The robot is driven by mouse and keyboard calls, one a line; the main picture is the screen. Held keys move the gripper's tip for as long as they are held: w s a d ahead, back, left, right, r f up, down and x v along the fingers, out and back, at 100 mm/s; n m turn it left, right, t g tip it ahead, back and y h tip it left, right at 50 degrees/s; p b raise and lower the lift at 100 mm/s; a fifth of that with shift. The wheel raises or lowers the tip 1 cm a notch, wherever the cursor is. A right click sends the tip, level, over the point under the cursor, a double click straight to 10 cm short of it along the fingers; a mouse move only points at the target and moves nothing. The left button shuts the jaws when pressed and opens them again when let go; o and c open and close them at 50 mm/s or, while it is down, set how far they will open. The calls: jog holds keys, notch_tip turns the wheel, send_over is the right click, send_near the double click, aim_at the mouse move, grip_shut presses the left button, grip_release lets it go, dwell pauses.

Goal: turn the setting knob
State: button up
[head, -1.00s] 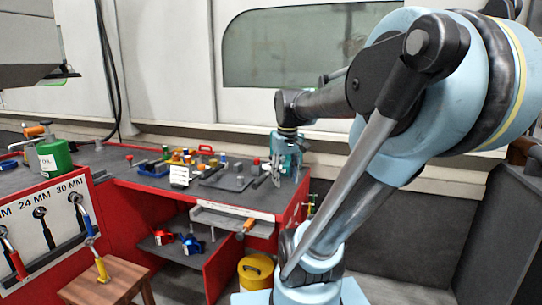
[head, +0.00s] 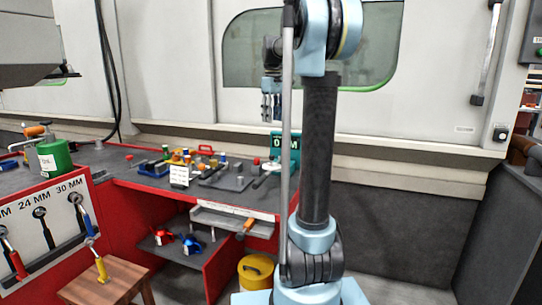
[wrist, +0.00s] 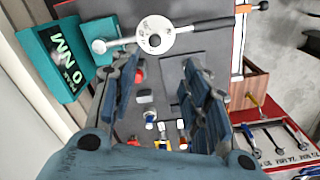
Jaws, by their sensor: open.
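My gripper (head: 271,105) is raised in front of the window, above the workbench, fingers pointing down, apart and empty. The wrist view shows its two dark fingers (wrist: 162,95) spread wide over the bench top. Beyond the fingertips lies a silver wrench-like tool (wrist: 155,34) with a round head and a dark handle. A teal box (wrist: 65,58) with a "0 NM" readout stands beside it; it also shows in the head view (head: 284,146), partly behind my arm. A small red piece (wrist: 139,70) is by the left finger. I cannot tell which part is the setting knob.
The bench (head: 133,157) also holds a green can (head: 54,156), a white card (head: 179,176) and several small coloured parts. A drawer (head: 231,221) stands open below. A wooden stool (head: 112,278) and a yellow canister (head: 256,271) are on the floor.

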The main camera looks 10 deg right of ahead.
jog(key=w, duration=0.2)
send_near(272, 161)
jog(key=f, duration=0.6)
jog(key=shift+w+f, duration=0.15)
jog(key=shift+w, duration=0.25)
grip_shut()
